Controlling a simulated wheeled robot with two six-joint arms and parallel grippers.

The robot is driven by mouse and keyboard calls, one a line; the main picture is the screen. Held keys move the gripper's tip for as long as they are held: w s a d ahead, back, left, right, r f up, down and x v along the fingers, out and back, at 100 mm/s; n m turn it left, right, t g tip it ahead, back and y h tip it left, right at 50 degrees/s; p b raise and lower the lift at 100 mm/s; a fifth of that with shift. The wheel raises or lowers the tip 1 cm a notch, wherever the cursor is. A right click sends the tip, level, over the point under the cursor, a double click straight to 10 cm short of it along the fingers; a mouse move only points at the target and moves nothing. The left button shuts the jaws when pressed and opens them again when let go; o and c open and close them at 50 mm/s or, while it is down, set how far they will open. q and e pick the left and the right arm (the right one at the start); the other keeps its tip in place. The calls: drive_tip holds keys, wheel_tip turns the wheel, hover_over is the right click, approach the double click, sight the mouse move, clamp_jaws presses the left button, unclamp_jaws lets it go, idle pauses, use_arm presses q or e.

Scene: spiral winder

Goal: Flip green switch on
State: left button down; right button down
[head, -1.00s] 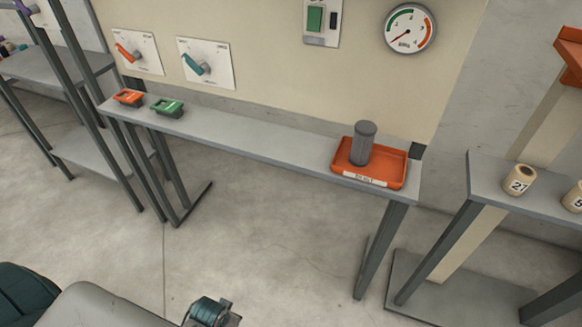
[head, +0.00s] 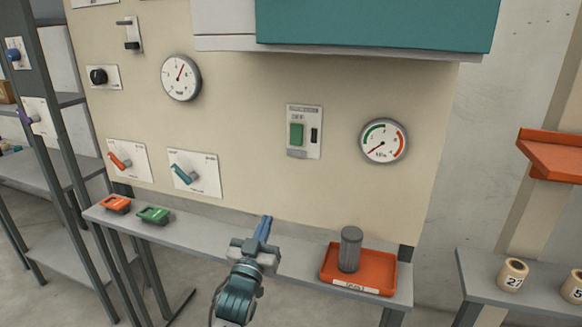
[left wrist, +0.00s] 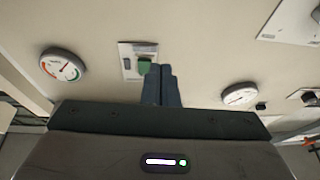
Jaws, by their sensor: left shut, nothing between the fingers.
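The green switch (head: 296,134) sits on a pale plate on the beige wall panel, with "OFF" printed above it and a small black slot at its right. My left gripper (head: 265,222) is shut and empty, below and left of the switch, above the grey shelf and apart from the switch in the head view. In the left wrist view the shut fingers (left wrist: 161,84) point toward the wall, and the green switch (left wrist: 145,65) shows just beyond their tips, partly hidden by them. My right gripper is not in view.
A gauge (head: 384,141) is right of the switch. A teal cabinet (head: 375,24) juts out above. The narrow shelf (head: 215,240) below holds an orange tray (head: 338,286) with a grey cylinder (head: 350,250). An orange lever (head: 119,160) and a teal lever (head: 183,174) are at left.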

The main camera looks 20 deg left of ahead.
use_arm(q)
wheel_tip(320, 180, up, 8)
drive_tip(key=w+d+t+h, duration=0.1)
drive_tip(key=w+d+t, duration=0.1)
drive_tip(key=t, duration=0.1)
drive_tip(key=shift+m+t+h, duration=0.3)
drive_tip(key=shift+m+t, duration=0.1)
drive_tip(key=shift+w, duration=0.15)
drive_tip(key=p, duration=0.5)
approach(295, 139)
wheel_tip(295, 139, up, 5)
drive_tip(key=shift+w+f+p, duration=0.1)
drive_tip(key=shift+w+f, duration=0.15)
drive_tip(key=shift+w, duration=0.5)
drive_tip(key=shift+w+f+p, duration=0.15)
drive_tip(key=shift+w+f, duration=0.1)
drive_tip(key=shift+w, duration=0.5)
drive_tip(key=shift+w+f+p, duration=0.1)
drive_tip(key=shift+w+f, duration=0.1)
drive_tip(key=shift+w, duration=0.6)
drive_tip(key=shift+d, duration=0.1)
